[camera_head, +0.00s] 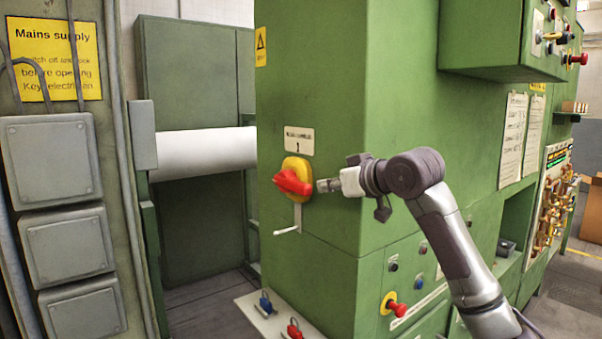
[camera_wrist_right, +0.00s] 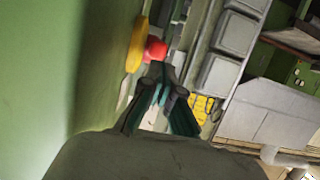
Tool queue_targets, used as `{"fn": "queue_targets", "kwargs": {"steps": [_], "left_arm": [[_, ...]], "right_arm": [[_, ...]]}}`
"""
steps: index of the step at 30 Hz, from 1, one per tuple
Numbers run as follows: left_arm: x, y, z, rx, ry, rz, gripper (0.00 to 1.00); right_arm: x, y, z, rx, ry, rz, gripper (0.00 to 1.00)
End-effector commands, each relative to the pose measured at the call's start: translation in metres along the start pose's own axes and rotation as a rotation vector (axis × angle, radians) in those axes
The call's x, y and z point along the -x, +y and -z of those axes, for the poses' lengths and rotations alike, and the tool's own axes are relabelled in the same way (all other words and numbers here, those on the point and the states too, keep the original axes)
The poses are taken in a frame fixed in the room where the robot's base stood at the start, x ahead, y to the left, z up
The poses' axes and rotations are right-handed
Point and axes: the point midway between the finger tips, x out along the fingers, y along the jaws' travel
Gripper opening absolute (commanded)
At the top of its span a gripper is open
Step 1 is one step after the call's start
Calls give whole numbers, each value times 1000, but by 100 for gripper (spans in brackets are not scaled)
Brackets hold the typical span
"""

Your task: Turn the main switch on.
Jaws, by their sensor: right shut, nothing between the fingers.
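The main switch is a red rotary handle (camera_head: 292,183) on a yellow backing plate (camera_head: 297,168), on the narrow face of the green cabinet. The handle lies slanted, its left end a little higher. A label plate (camera_head: 299,141) sits above it. My right gripper (camera_head: 320,186) is shut and empty, just right of the switch, its tips close to the plate. In the right wrist view the red handle (camera_wrist_right: 155,50) and yellow plate (camera_wrist_right: 136,44) show just beyond the fingertips (camera_wrist_right: 157,70). I cannot tell whether the tips touch the handle. My left gripper is not in view.
The green cabinet (camera_head: 400,120) runs back to the right. A box with buttons (camera_head: 500,40) juts out at upper right. Lower down are a red knob (camera_head: 396,308) and a ledge with blue and red clips (camera_head: 262,308). Grey boxes (camera_head: 51,160) stand left, with a gap between.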

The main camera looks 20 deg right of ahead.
Motion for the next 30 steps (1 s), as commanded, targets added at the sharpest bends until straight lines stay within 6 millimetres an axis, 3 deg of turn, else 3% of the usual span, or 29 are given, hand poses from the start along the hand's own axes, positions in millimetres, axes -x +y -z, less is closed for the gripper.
{"fn": "queue_targets", "kwargs": {"steps": [1, 3, 6, 18, 23, 30], "left_arm": [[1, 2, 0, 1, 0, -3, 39], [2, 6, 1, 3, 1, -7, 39], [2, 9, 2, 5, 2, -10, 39], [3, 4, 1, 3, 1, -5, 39], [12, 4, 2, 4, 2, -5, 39], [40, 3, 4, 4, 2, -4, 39]], "right_arm": [[12, 3, 21, 0, 27, 0, 0], [22, 6, 39, -2, 50, 2, 0], [32, 8, 54, -4, 71, 5, 0], [34, 8, 59, -6, 78, 7, 0], [22, 8, 62, -7, 76, 7, 0], [-24, 7, 68, -8, 74, 9, 0]]}}
